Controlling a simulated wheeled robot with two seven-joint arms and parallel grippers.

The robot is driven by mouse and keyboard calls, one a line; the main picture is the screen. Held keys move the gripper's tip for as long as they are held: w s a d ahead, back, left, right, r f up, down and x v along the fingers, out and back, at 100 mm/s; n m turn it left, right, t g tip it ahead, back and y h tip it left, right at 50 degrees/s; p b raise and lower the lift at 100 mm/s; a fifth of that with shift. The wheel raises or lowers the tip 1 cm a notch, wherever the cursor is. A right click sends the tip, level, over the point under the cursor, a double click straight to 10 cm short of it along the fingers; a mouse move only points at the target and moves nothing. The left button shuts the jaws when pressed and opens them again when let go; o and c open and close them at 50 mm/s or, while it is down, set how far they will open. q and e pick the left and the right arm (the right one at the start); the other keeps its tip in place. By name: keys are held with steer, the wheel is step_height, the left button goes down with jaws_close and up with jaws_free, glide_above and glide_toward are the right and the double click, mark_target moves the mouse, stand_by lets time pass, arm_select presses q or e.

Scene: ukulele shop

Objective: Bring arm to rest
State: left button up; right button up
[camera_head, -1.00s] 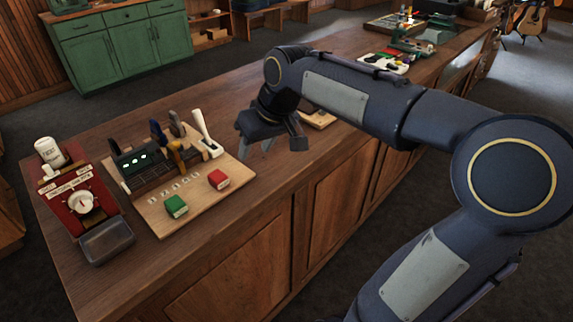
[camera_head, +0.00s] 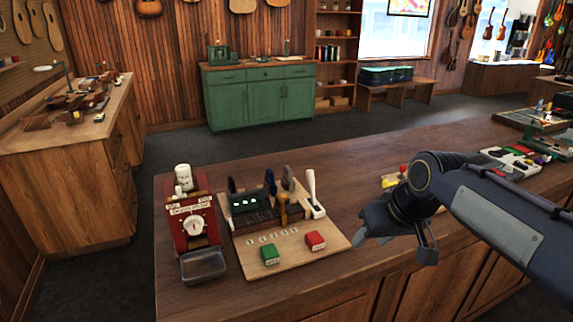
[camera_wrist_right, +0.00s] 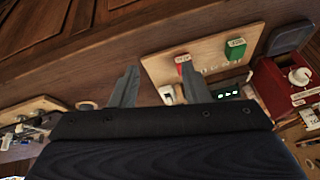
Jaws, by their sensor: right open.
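My right gripper (camera_head: 395,246) is open and empty above the wooden counter (camera_head: 330,285), to the right of a board with tools. Its arm comes in from the right edge. In the right wrist view its two fingers (camera_wrist_right: 160,90) stand apart with nothing held between them. My left gripper is in neither view.
The wooden board (camera_head: 335,250) bears a red block (camera_head: 315,241), a green block (camera_head: 269,254) and upright tools. A red dial device (camera_head: 192,226) with a metal tray (camera_head: 203,265) stands left of it. A green cabinet (camera_head: 262,99) stands behind, across open floor.

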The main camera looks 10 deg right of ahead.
steer(key=s+a+f, duration=0.2)
steer(key=s+f, duration=0.1)
steer(key=s, duration=0.2)
steer(key=s+a+f+y, duration=0.1)
steer(key=s+a+f, duration=0.2)
steer(key=s, duration=0.3)
steer(key=s+a+f+m+y, duration=0.1)
steer(key=s+a+f, duration=0.2)
steer(key=s, duration=0.3)
steer(key=shift+f+t, duration=0.35)
steer(key=shift+t, duration=0.05)
